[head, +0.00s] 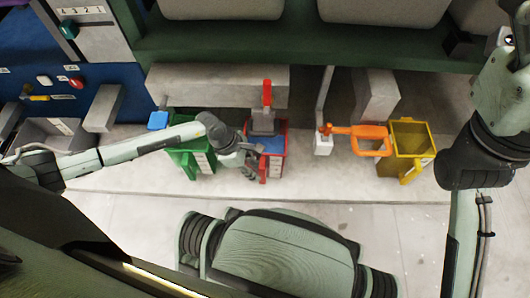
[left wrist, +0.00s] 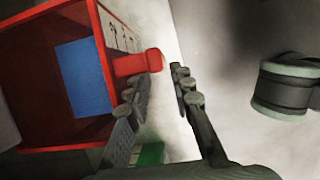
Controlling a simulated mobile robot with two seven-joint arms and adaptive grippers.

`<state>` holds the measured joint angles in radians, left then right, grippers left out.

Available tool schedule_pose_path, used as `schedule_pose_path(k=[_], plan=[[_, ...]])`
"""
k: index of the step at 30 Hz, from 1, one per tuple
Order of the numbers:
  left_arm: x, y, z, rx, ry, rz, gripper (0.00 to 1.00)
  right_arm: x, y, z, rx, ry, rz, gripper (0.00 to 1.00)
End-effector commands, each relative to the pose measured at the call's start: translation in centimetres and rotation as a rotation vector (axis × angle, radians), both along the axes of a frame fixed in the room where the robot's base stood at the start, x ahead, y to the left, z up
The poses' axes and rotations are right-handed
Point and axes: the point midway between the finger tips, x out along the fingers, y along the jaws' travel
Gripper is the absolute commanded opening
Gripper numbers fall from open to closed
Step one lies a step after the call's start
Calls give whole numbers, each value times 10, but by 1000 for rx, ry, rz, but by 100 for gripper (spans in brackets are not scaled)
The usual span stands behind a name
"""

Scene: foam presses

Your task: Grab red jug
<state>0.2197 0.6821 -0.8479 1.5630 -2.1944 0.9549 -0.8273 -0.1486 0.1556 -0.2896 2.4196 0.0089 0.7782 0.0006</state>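The red jug (head: 276,167) stands on the pale ledge near the middle of the head view, with a blue area inside its open top. It also fills the left of the left wrist view (left wrist: 30,60), where its red handle (left wrist: 138,63) juts toward my fingers. My left gripper (head: 253,172) is beside the jug's left front side. In the left wrist view my left gripper (left wrist: 160,78) is open, with the handle's end at the gap between its fingertips; I cannot tell whether they touch. My right arm is at the right edge; its gripper is not visible.
A green jug (head: 188,158) stands left of the red one, partly behind my left arm. A yellow jug (head: 410,140) and an orange-handled lever (head: 365,132) are to the right. A red-handled lever (head: 267,92) rises behind the red jug. The floor in front is pale and mostly clear.

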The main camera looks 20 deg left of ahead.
Motion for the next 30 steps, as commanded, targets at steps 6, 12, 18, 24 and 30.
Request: schedule_pose_path(k=[6,12,18,24,30], plan=[[1,-13,-32,-1,2,2,22,0,3,1,-27,-41,-3,86],[2,-15,-34,-2,0,1,22,0,3,3,-31,-44,-4,86],[2,-15,-34,-2,0,1,10,0,3,3,-31,-44,-4,86],[2,-15,-34,-2,0,2,0,0,3,3,-31,-44,-4,86],[2,-15,-33,-2,-1,1,0,0,3,3,-31,-44,-4,86]])
